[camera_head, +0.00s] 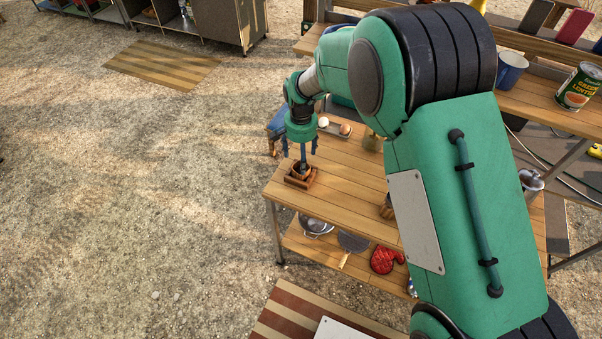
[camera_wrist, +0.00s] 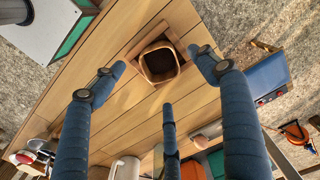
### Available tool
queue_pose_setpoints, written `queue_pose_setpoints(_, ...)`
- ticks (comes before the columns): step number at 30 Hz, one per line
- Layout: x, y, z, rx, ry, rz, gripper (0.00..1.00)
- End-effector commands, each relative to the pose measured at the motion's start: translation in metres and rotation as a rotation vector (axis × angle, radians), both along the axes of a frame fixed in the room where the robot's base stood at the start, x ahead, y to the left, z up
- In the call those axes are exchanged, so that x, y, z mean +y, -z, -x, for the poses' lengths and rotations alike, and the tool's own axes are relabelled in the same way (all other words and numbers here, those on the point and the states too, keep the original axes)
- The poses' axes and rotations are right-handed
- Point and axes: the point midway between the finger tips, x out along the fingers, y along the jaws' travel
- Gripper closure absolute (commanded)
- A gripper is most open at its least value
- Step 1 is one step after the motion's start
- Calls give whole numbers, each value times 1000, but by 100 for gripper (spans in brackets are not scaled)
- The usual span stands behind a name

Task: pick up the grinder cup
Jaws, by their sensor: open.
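In the head view the wooden frame (camera_head: 292,181) shows near the table's left corner, with the cup partly hidden by my fingers. My gripper (camera_head: 306,160) points down over it. In the wrist view its three blue fingers (camera_wrist: 160,86) are spread open around the cup's near side, with nothing between them. I cannot tell whether any finger touches it.
A small tray with round items (camera_head: 335,129) lies farther back on the table. A pot (camera_head: 316,227) and red mitt (camera_head: 386,260) are on the lower shelf. A green can (camera_head: 580,87) and a blue cup (camera_head: 511,68) stand at right. The tabletop close around the frame is mostly clear.

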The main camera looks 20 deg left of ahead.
Motion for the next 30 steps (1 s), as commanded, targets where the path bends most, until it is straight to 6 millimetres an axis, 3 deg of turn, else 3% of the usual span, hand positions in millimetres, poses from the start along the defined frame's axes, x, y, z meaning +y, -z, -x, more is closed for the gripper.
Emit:
queue_pose_setpoints(7, 0, 7, 0, 1, 0, 1, 27)
queue_pose_setpoints(18, 0, 47, 0, 1, 0, 0, 27)
queue_pose_setpoints(30, 0, 52, 0, 0, 0, 0, 27)
